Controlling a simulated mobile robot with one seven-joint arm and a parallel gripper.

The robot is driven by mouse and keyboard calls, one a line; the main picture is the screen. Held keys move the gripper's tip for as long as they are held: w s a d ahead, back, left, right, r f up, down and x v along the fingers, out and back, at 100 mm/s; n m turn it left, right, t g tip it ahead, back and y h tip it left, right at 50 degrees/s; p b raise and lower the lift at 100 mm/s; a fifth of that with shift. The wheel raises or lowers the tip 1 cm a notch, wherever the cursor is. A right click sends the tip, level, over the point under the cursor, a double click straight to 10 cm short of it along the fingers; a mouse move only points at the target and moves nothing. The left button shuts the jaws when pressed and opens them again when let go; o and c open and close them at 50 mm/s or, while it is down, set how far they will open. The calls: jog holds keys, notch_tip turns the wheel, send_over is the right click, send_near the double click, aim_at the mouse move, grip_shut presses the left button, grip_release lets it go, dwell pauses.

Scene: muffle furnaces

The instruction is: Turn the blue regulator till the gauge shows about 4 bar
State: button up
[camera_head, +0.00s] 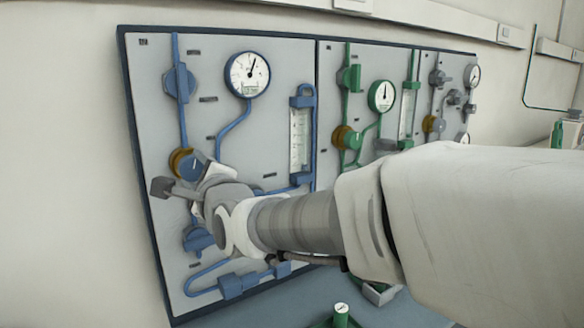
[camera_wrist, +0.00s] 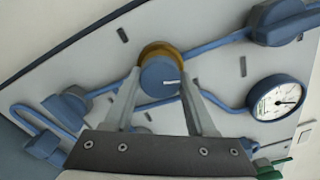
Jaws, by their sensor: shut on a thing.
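The blue regulator is a round blue knob with a brass-coloured collar, on the left panel in the head view (camera_head: 190,164). In the head view my arm reaches in from the right and hides part of the panel below the knob. The blue-rimmed gauge (camera_head: 248,74) is above and right of the knob. Its needle points up, slightly right; the numbers are too small to read.
A green gauge (camera_head: 382,96) with a green regulator (camera_head: 346,138) is on the middle panel. A grey set is on the right panel. A blue valve (camera_head: 180,82) is above my gripper and another blue valve (camera_head: 198,239) is below it. Blue pipes run close by.

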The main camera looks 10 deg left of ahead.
dwell(0.4)
jog(key=o, duration=1.4)
jog(key=shift+s+d, duration=0.1)
